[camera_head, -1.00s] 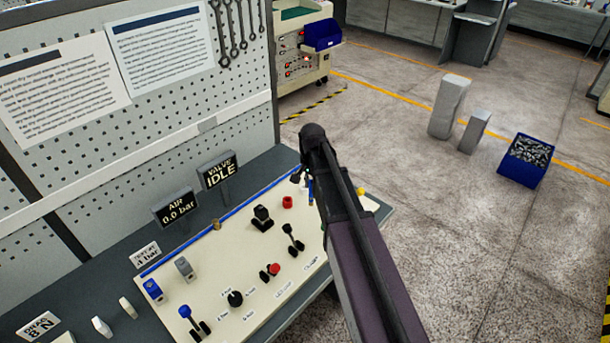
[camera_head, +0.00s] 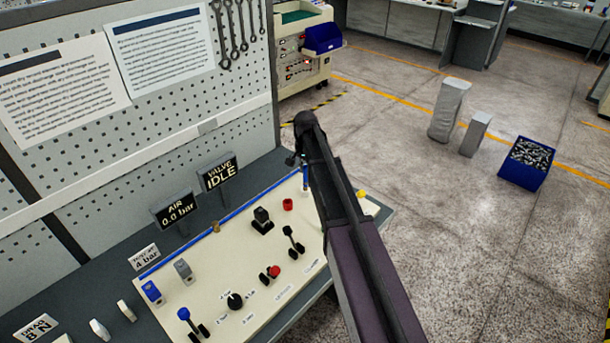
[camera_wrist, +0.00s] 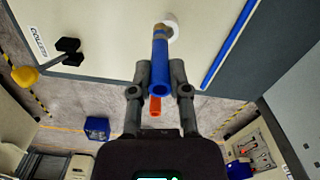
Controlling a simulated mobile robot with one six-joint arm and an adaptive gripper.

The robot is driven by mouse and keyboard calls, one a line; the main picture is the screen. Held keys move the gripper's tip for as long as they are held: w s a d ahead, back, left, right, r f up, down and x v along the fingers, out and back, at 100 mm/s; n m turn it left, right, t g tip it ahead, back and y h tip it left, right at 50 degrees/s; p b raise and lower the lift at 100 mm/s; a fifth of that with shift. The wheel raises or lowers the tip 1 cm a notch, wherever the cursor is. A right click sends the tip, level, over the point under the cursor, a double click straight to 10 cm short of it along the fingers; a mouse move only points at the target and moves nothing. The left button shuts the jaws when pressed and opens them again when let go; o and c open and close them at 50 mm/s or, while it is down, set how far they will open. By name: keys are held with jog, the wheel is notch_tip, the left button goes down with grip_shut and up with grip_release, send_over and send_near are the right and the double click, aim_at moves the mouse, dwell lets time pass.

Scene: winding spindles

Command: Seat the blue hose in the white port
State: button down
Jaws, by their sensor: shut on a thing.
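My gripper (camera_wrist: 158,88) is shut on the blue hose (camera_wrist: 159,66), which lies between its two fingers in the wrist view. The hose's far end has a brass-coloured collar (camera_wrist: 161,31). The white port (camera_wrist: 171,22) is a round white ring on the cream panel, just beyond that collar. The collar overlaps the port in the picture; I cannot tell whether it is inside or only in front. In the head view a short piece of the blue hose (camera_head: 306,179) shows below my gripper, at the panel's far edge.
The cream panel (camera_head: 215,285) carries levers, a black knob (camera_head: 235,300) and a red button (camera_head: 274,271). Signs reading AIR 0.0 bar (camera_head: 175,211) and VALVE IDLE (camera_head: 217,172) stand behind it. A pegboard (camera_head: 190,110) rises at the back.

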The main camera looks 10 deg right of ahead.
aim_at(305, 174)
jog(key=shift+w, duration=0.65)
notch_tip(305, 174, down, 4)
jog(key=b, duration=0.3)
jog(key=shift+r+b, duration=0.15)
jog(key=shift+b, duration=0.2)
jog(key=c, duration=0.6)
grip_release()
notch_tip(305, 174, up, 12)
jog(key=p, duration=1.2)
